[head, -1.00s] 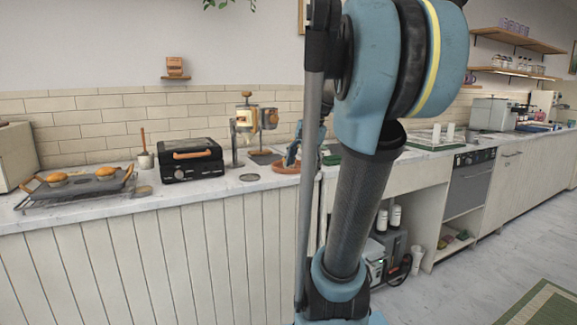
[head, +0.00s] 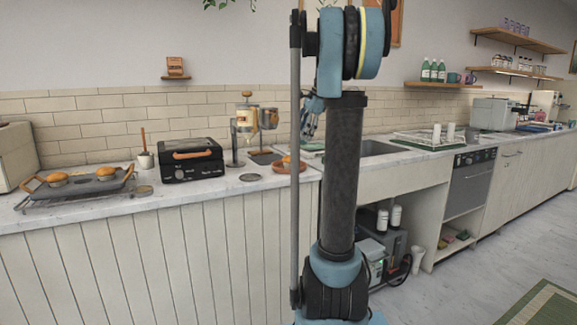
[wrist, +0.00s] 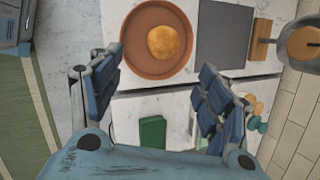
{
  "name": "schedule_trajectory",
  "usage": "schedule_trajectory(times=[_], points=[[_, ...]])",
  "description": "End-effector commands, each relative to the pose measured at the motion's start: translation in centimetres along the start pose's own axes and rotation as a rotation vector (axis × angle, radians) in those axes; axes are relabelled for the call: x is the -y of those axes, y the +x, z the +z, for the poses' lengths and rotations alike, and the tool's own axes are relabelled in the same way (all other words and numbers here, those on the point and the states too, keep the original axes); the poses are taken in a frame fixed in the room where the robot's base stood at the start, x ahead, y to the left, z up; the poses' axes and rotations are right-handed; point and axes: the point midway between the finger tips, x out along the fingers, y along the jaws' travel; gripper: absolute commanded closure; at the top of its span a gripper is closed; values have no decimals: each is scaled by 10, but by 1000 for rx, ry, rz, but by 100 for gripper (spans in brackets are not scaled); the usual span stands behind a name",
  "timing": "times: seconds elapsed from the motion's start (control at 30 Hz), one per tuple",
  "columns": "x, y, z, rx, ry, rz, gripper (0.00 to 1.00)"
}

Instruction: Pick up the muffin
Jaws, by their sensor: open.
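A golden-brown muffin (wrist: 168,43) sits on a round terracotta plate (wrist: 134,52) in the wrist view, ahead of my gripper (wrist: 158,68). My gripper is open, its blue-padded fingers wide apart with nothing between them. In the head view the muffin (head: 287,160) and plate (head: 280,169) are on the counter, partly hidden by my arm. My gripper (head: 308,125) shows there small, above the counter and partly behind my arm. Two more muffins (head: 57,178) sit in a dark tray at the left end.
A black toaster-like appliance (head: 191,160) and a metal dispenser (head: 247,122) stand left of the plate. In the wrist view a dark grey mat (wrist: 222,35) lies beside the plate and a green item (wrist: 152,131) lies below. A sink (head: 375,148) is to the right.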

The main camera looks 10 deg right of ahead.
Motion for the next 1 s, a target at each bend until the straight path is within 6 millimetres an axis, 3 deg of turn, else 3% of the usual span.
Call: schedule_trajectory(times=[0.4,0.77,1.0], points=[[0,72,0,-1,-2,0,30],[2,99,-1,-1,-2,0,30],[6,130,-3,-1,-2,0,30]])
